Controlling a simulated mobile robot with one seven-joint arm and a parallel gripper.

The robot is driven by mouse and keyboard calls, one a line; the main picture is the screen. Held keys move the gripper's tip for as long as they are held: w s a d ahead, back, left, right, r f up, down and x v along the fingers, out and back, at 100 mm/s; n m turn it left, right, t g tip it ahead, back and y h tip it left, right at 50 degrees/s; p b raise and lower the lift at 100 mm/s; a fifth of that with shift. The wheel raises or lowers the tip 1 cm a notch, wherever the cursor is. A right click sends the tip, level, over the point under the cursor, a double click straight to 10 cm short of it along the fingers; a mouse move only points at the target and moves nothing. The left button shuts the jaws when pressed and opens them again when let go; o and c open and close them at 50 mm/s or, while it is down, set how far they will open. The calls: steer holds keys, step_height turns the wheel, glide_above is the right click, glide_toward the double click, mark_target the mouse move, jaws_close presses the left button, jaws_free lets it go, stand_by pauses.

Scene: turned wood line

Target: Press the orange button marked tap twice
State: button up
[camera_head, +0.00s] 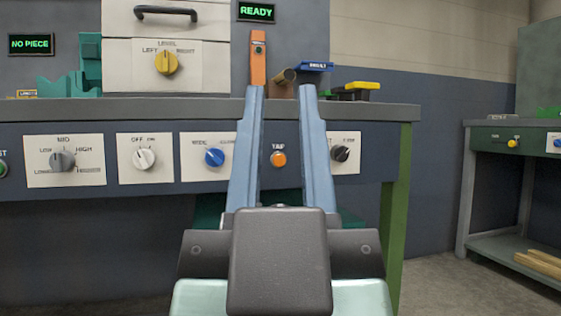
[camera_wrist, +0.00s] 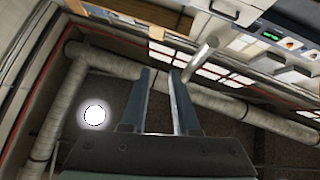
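The orange button (camera_head: 278,159), with TAP written above it, sits on the dark blue front panel of the workbench. In the head view it shows in the gap between the two blue fingers of my gripper (camera_head: 277,92). The fingers stand apart with nothing between them, and their tips overlap the bench's edge in the picture. I cannot tell how far they are from the panel. The fingers also show apart in the wrist view (camera_wrist: 161,73), against pipes and the ceiling; I cannot make out the button there.
A blue knob (camera_head: 214,157) is left of the button and a black knob (camera_head: 341,154) right of it. A white knob (camera_head: 144,158) and grey knob (camera_head: 62,160) are farther left. The bench top (camera_head: 200,109) holds several items. A READY sign (camera_head: 256,11) is lit above.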

jaws_close()
stand_by(1.3)
